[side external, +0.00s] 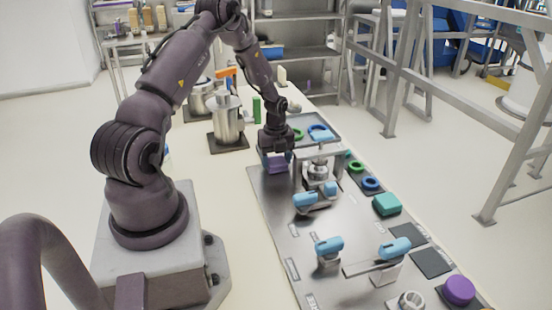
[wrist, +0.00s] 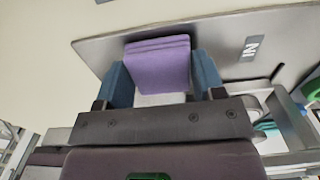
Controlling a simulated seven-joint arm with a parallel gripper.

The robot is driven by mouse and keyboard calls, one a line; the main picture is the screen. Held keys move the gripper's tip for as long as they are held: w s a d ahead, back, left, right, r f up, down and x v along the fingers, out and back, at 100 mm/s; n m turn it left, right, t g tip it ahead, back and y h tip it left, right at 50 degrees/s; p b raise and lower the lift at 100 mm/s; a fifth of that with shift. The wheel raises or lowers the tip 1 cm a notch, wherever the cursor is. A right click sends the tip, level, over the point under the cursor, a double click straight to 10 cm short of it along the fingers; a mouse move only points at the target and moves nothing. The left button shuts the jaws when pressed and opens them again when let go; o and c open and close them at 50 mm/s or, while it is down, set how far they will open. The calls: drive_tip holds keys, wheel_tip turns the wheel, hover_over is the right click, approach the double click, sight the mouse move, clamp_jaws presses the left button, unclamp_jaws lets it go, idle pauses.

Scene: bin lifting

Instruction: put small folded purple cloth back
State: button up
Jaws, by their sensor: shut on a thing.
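The small folded purple cloth (wrist: 158,65) sits between the two blue-padded fingers of my gripper (wrist: 160,80) in the wrist view. My gripper is shut on it. In the side view the purple cloth (side external: 276,163) hangs just under my gripper (side external: 277,155), at the far left part of the grey metal board (side external: 275,225). Whether the cloth touches the board is hard to tell. Beside the "IN" label (wrist: 250,49), a bare part of the board shows in the wrist view.
A metal fixture with light-blue handles (side external: 305,200) stands right of my gripper. A grey tray (side external: 310,124) with rings and a blue item lies behind. Metal pots (side external: 228,120) stand at the back left. A teal block (side external: 386,204) and purple round piece (side external: 458,290) lie along the right edge.

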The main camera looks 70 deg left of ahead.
drive_tip(key=shift+f, duration=0.15)
drive_tip(key=o, duration=0.9)
